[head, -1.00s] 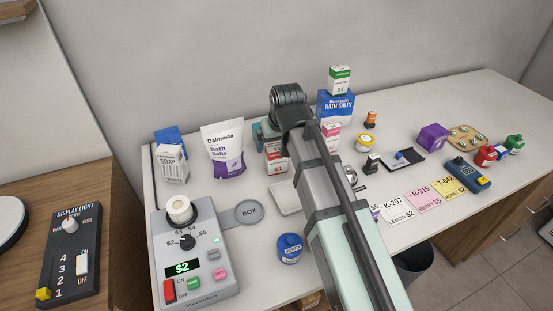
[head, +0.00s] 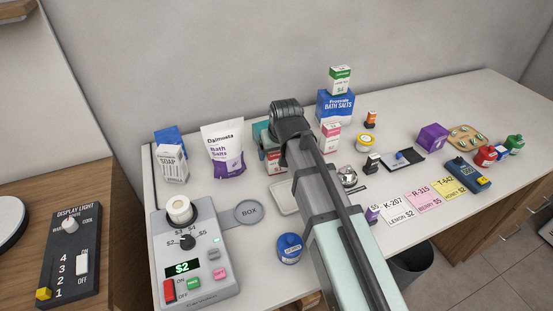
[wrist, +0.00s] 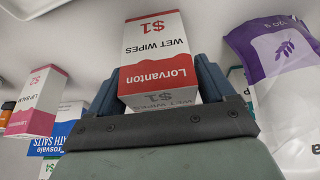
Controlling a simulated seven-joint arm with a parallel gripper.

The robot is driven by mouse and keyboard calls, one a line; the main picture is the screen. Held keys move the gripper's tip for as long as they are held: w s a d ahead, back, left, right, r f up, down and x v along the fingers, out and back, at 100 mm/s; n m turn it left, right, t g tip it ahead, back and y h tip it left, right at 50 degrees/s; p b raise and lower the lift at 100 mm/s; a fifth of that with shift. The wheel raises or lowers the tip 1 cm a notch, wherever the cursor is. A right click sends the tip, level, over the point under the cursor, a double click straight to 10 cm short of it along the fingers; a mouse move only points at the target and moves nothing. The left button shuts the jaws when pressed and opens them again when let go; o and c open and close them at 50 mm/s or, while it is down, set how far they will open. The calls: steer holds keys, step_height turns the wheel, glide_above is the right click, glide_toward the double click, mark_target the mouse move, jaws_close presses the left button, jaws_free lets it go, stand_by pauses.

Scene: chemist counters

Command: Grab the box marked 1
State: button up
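The box marked $1 is a red and white Lorvanton wet wipes box (wrist: 155,62), upside down in the wrist view. In the head view a small part of this box (head: 275,163) shows on the counter, left of my arm, which hides the rest. My gripper (wrist: 156,75) has its two dark fingers spread, one on each side of the box. The box reaches in between them, close to both fingers. I cannot make out firm contact. The fingers are hidden in the head view.
A Dalmosta bath salts pouch (head: 224,158) stands to the left, near the box. A pink and white lip balm box (wrist: 37,100) is close on the other side. A blue bath salts box (head: 335,106) stands behind. A white tray (head: 283,206) lies in front.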

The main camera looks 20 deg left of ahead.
steer(key=c, duration=0.8)
